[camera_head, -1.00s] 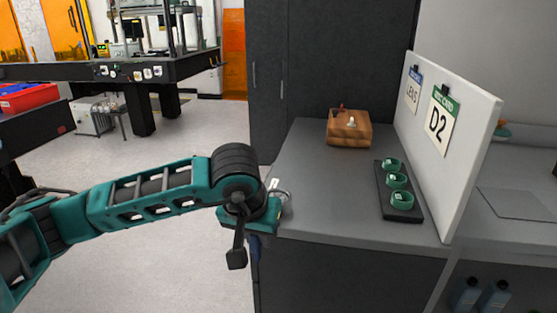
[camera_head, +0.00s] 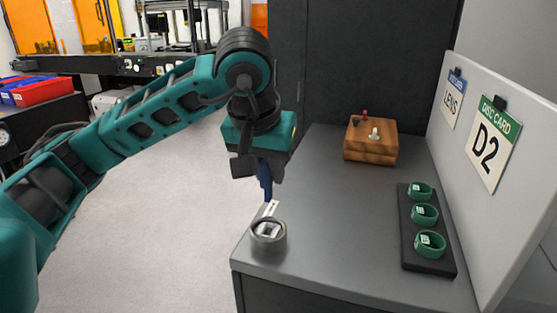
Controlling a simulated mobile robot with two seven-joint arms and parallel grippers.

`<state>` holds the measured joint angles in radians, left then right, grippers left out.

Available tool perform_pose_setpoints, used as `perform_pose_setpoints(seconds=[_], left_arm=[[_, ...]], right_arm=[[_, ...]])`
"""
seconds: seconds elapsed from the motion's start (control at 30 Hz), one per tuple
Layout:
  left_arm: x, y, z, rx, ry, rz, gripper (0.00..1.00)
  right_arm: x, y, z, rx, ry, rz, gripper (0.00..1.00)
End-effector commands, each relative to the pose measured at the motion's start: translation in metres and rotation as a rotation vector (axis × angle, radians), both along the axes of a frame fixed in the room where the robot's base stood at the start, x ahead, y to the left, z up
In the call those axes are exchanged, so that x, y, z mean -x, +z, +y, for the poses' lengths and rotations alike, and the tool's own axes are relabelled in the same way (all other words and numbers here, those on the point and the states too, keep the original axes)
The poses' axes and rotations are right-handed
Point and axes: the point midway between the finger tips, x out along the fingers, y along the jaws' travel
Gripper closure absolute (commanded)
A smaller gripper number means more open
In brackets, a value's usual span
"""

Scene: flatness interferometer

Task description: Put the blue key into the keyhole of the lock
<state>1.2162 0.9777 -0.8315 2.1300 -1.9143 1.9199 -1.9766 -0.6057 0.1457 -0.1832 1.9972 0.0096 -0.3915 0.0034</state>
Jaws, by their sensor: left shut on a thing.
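My left gripper (camera_head: 262,170) is over the front left part of the grey counter, pointing down. It is shut on a narrow dark blue thing that hangs below it, which looks like the blue key (camera_head: 266,187). Much of the key is hidden by the jaws. Just below stands a round grey ring-shaped holder (camera_head: 268,240) with a pale tag sticking up from it. The blue piece is above and close to this tag; I cannot tell if they touch. I see no clear keyhole, and cannot tell which object is the lock. My right gripper is not in view.
A wooden box (camera_head: 370,152) with small red and white knobs stands at the back of the grey counter (camera_head: 325,215). A black tray (camera_head: 432,258) with green rings lies at right, before a white panel (camera_head: 520,215) with cards. The counter's middle is clear.

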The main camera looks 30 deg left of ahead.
Motion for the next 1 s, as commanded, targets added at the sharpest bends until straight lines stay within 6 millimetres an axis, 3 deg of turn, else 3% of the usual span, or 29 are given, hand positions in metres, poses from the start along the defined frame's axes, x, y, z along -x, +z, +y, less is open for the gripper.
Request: perform_pose_setpoints(seconds=[0.4,1.0], left_arm=[[0.0,-0.019,0.0,0.001,0.0,0.0,1.0],[0.0,-0.055,0.0,0.0,0.0,-0.001,1.0]], right_arm=[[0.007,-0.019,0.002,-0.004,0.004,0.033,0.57],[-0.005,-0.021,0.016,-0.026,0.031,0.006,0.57]])
